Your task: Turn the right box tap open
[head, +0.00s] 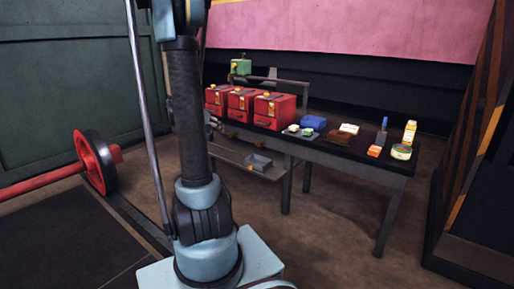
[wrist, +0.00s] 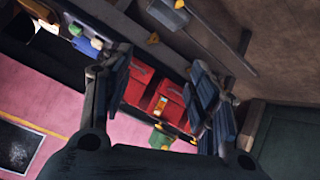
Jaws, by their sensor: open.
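Three red boxes stand in a row on the bench. The right box (head: 273,112) is beside the middle box (head: 240,102) and the left box (head: 214,97). Small brass-coloured fittings show on their tops; the right box's fitting (head: 267,95) is too small for me to tell its tap position. In the wrist view, which looks turned over, the right box (wrist: 138,82) and middle box (wrist: 168,104) show between the fingers. My gripper (wrist: 160,60) is open and empty, apart from the boxes. A finger partly hides the right box.
The bench (head: 345,160) also bears a blue cloth (head: 313,122), sponges, a tin (head: 401,152) and bottles at right. A low shelf (head: 235,160) with a grey tray (head: 259,162) juts in front. A red wheel (head: 95,162) stands at left. Floor before the bench is clear.

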